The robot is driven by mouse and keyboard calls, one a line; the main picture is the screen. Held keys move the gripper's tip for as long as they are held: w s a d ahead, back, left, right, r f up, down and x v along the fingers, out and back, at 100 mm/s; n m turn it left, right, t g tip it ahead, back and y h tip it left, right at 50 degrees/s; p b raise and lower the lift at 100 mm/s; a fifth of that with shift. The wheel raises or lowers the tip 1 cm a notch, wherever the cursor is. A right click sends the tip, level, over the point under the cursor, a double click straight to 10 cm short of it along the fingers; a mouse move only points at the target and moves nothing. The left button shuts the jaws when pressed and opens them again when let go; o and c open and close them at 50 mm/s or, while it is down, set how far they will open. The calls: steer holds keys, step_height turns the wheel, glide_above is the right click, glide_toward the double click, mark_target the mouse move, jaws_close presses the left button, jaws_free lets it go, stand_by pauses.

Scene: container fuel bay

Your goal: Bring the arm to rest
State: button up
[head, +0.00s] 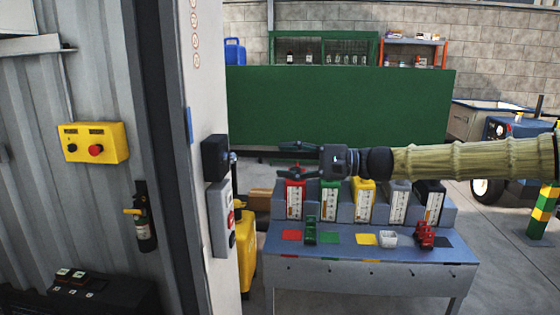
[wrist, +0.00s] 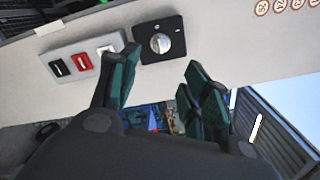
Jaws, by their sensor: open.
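My gripper (head: 284,160) is at the end of my arm, which reaches in from the right at about the height of the bench's coloured canisters. Its two dark fingers are spread, with nothing between them. They also show apart in the wrist view (wrist: 162,70). The fingers point left, towards a pale post (head: 212,100). In the head view a gap shows between the fingertips and the black box (head: 215,158) on the post. In the wrist view this box has a round silver knob (wrist: 161,43), and the left finger partly covers the switch panel (wrist: 70,65).
Below my arm stands a grey bench (head: 350,275) with several coloured canisters, a green item (head: 310,230), a white cup (head: 388,239) and a red item (head: 425,236). A green partition (head: 340,105) stands behind.

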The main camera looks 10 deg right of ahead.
steer(key=s+a+f+h+p, duration=0.1)
steer(key=a+f+h, duration=0.25)
steer(key=f, duration=0.95)
steer(key=s+f+g+h+p, duration=0.15)
steer(key=s+f, duration=0.35)
steer(key=f, duration=0.5)
steer(key=s+a+f+g+h, duration=0.1)
steer(key=s+f+h, duration=0.25)
steer(key=f, duration=0.65)
steer(key=s+f+g+h+p, duration=0.1)
steer(key=s+f, duration=0.4)
steer(key=f, duration=0.6)
steer(key=s+d+f+n+g+h+p, duration=0.1)
steer(key=s+d+f+n+h+p, duration=0.3)
steer(key=s+f, duration=0.85)
steer(key=s+d+f+n+h, duration=0.1)
steer(key=s+d+n+h, duration=0.1)
steer(key=s+d, duration=0.3)
steer(key=s+d+f+n+h+p, duration=0.1)
steer(key=s+d, duration=0.4)
steer(key=s, duration=0.9)
steer(key=shift+d+n+h, duration=0.25)
steer(key=shift+n+h, duration=0.2)
steer(key=shift+n, duration=0.25)
